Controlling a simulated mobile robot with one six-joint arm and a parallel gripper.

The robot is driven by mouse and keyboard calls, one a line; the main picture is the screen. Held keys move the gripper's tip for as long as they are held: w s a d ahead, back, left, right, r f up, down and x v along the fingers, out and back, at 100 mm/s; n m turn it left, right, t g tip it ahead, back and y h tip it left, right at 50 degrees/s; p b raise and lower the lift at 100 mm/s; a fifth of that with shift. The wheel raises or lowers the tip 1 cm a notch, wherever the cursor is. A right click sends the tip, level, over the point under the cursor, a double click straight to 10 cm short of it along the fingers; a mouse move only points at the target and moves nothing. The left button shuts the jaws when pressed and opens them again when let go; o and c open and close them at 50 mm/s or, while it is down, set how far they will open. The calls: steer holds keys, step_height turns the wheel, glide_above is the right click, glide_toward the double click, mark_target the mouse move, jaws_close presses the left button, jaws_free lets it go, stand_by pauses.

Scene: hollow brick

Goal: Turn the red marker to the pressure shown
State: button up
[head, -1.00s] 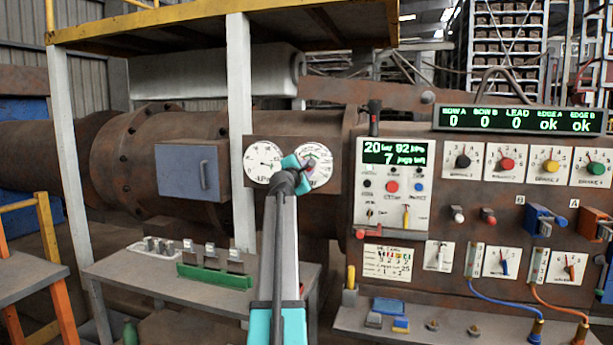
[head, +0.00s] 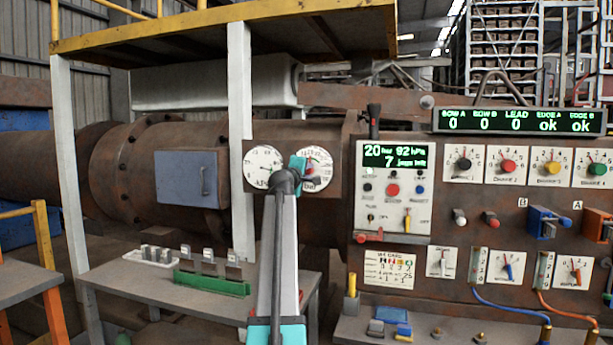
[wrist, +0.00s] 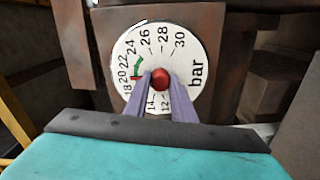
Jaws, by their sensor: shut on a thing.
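A round white dial marked "bar" (wrist: 190,45) fills the middle of the wrist view, its numbers running from about 12 to 30. A red knob (wrist: 161,80) is at its centre. My gripper (wrist: 160,85) has its two purple fingers shut on the red knob, one on each side. A green mark (wrist: 138,68) and a short red mark (wrist: 135,77) show near 18 to 20. In the head view, my teal gripper (head: 301,165) covers the left part of the right-hand dial (head: 321,168). The green display (head: 395,156) reads 20 bar, 92 hPa and 7.
A second white dial (head: 263,160) is just left of the gripper. A white post (head: 240,130) stands left of the dials. A control panel with knobs (head: 507,164) spreads to the right. A table (head: 205,300) with a green rack (head: 211,283) is below left.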

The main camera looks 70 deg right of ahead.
steer(key=shift+r, duration=0.3)
steer(key=o, duration=1)
steer(key=shift+d+f, duration=0.1)
steer(key=shift+o, duration=0.3)
steer(key=shift+f, duration=0.15)
steer(key=a+b, duration=0.1)
steer(key=a, duration=1.3)
steer(key=shift+s, duration=0.45)
steer(key=shift+d, duration=0.1)
